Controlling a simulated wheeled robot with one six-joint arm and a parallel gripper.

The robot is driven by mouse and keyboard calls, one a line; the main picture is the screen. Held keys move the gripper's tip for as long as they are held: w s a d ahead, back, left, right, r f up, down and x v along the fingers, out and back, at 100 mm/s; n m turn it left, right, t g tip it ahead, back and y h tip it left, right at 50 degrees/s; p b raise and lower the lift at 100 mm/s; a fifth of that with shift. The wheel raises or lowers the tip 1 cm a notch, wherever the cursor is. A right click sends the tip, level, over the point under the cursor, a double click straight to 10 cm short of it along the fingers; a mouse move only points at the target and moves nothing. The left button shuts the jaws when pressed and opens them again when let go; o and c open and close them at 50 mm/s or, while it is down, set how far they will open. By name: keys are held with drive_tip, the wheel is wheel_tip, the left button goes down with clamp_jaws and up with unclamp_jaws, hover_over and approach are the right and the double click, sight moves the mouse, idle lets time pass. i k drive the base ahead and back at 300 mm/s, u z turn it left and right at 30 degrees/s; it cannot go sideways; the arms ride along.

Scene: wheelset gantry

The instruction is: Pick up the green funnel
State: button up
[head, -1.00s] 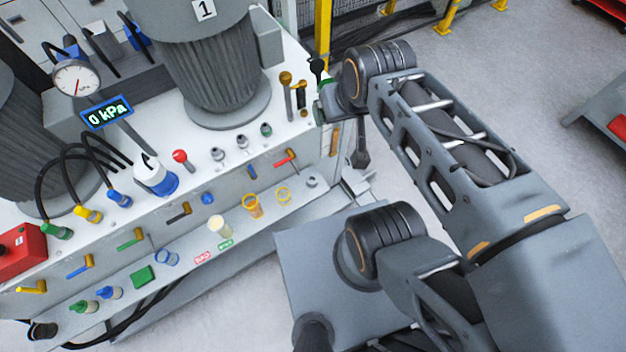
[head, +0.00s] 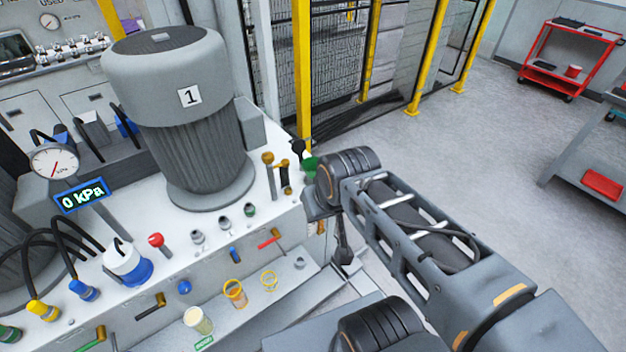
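A small green piece (head: 310,166), which looks like the green funnel, shows at the right back corner of the white bench, close beside the end of my arm. My arm partly covers it, so its full shape is hidden. My gripper (head: 322,208) is at the bench's right edge, just below and right of the green piece. Its fingers are small and dark here, largely hidden by the wrist. I cannot tell whether they touch or hold the green piece.
The bench (head: 185,225) carries a large grey motor marked 1 (head: 175,130), brass-topped levers (head: 268,160) and a red knob (head: 156,240). A lower ledge holds yellow and orange cups (head: 235,294). Yellow fence posts (head: 302,70) stand behind. Open floor lies right.

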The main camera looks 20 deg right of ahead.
sight(308, 166)
drive_tip(key=k, duration=0.45)
drive_tip(key=z, duration=1.5)
drive_tip(key=i, duration=1.35)
drive_tip(key=u, duration=2.35)
